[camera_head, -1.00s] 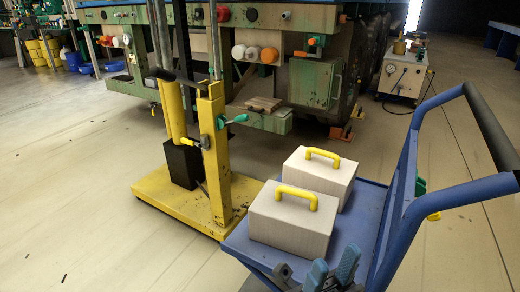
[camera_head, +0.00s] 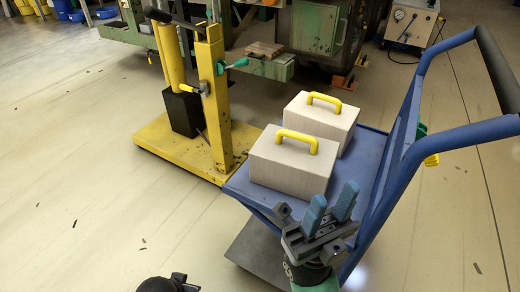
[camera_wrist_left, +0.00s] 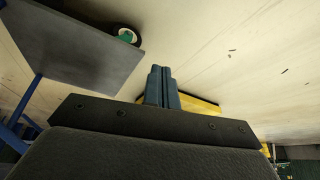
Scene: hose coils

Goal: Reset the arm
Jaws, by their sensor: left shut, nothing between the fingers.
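My right gripper (camera_head: 333,196) stands at the near edge of the blue cart in the head view, its blue-grey fingers pointing up. The fingers are apart with nothing between them. It is in front of the nearer pale box and apart from its yellow handle. My left gripper (camera_wrist_left: 161,72) shows in the left wrist view with its two fingers together and empty, over the floor. In the head view only a dark part, probably of my left arm, shows at the bottom edge; the left fingers are not visible there.
The blue cart (camera_head: 372,160) carries a nearer box (camera_head: 292,168) and a farther box (camera_head: 325,122). Its dark lower shelf (camera_head: 254,262) also shows in the wrist view (camera_wrist_left: 80,55). A yellow lift (camera_head: 215,110) stands left of it. The floor at front left is clear.

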